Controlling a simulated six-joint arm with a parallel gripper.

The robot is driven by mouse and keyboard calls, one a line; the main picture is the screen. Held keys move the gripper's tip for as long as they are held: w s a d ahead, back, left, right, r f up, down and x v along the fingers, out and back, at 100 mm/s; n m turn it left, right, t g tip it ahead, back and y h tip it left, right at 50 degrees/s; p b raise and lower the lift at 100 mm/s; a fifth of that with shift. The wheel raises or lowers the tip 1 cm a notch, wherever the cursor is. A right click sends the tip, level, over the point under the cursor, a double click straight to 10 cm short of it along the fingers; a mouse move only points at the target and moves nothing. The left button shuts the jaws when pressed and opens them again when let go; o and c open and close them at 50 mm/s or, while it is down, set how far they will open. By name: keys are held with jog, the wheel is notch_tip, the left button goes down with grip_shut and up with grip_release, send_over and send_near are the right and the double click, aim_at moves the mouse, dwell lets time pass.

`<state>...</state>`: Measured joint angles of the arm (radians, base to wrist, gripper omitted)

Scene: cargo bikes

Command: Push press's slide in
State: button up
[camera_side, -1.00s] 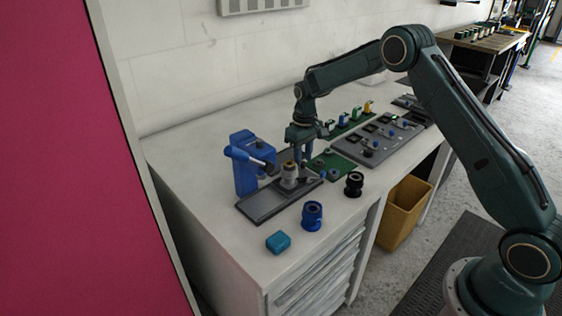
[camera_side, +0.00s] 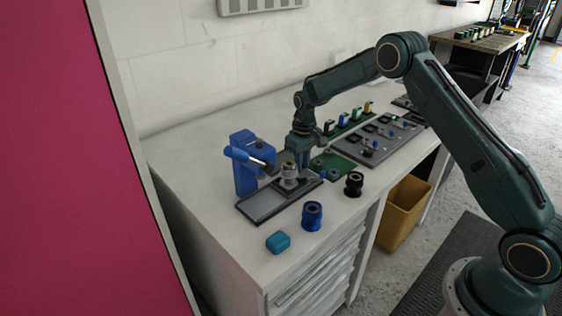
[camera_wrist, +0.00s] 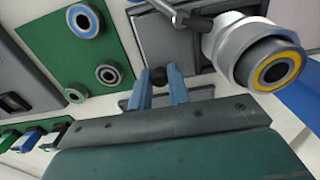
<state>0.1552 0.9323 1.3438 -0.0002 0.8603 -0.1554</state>
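The blue press (camera_side: 243,170) stands on the bench with its lever arm pointing right. Its grey slide (camera_side: 266,203) lies in front of it on a dark base. A silver-white round part with a yellow ring (camera_side: 288,170) stands upright on the right part of the slide. In the wrist view this part (camera_wrist: 275,68) is at upper right. My gripper (camera_side: 305,175) points down just right of the part. In the wrist view my gripper's fingers (camera_wrist: 158,76) stand apart, with a small black knob (camera_wrist: 158,75) between their tips; I cannot tell whether they squeeze it.
A green board (camera_side: 335,163) with round parts lies right of my gripper. A grey tray (camera_side: 375,143) lies beyond it. A black part (camera_side: 354,184), a blue part (camera_side: 312,216) and a teal block (camera_side: 278,242) stand near the front edge.

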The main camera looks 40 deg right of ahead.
jog(key=shift+s+f, duration=0.15)
jog(key=shift+f, duration=0.15)
